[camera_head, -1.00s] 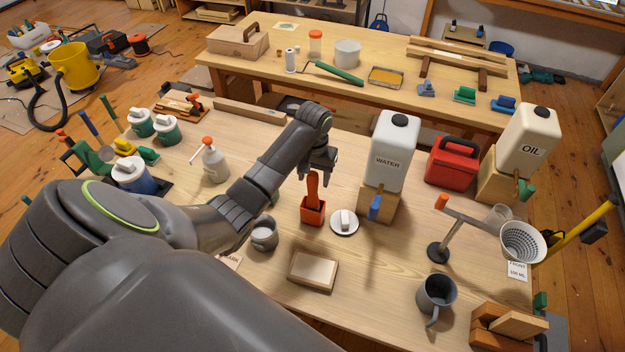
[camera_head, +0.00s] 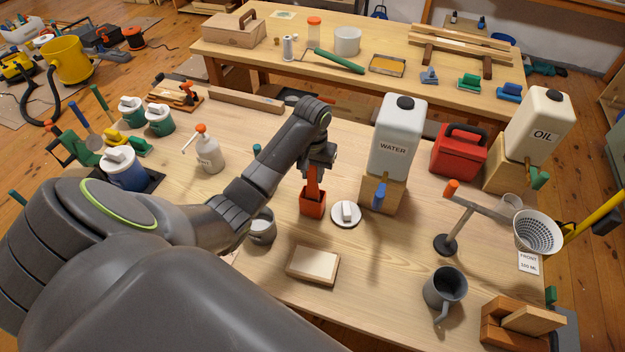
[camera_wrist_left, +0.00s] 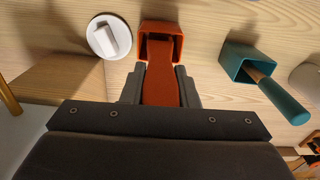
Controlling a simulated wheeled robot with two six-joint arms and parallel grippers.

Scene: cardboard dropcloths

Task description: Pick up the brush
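The brush (camera_head: 313,183) has an orange-red handle and stands upright in a red square holder (camera_head: 312,206) on the workbench. Its lower end is hidden inside the holder. My left gripper (camera_head: 317,166) is over the top of the handle. In the left wrist view the brush handle (camera_wrist_left: 161,82) lies between the two fingers of my left gripper (camera_wrist_left: 161,88), which sit against its sides with no clear gap. The holder's opening (camera_wrist_left: 158,42) shows beyond them. My right gripper is not in view.
A white round lidded piece (camera_head: 346,214) and the water container on its wooden stand (camera_head: 381,196) are close on the right. A grey cup (camera_head: 262,228) and a sanding block (camera_head: 313,264) are in front. A teal holder (camera_wrist_left: 238,60) with a wooden-ended handle shows in the wrist view.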

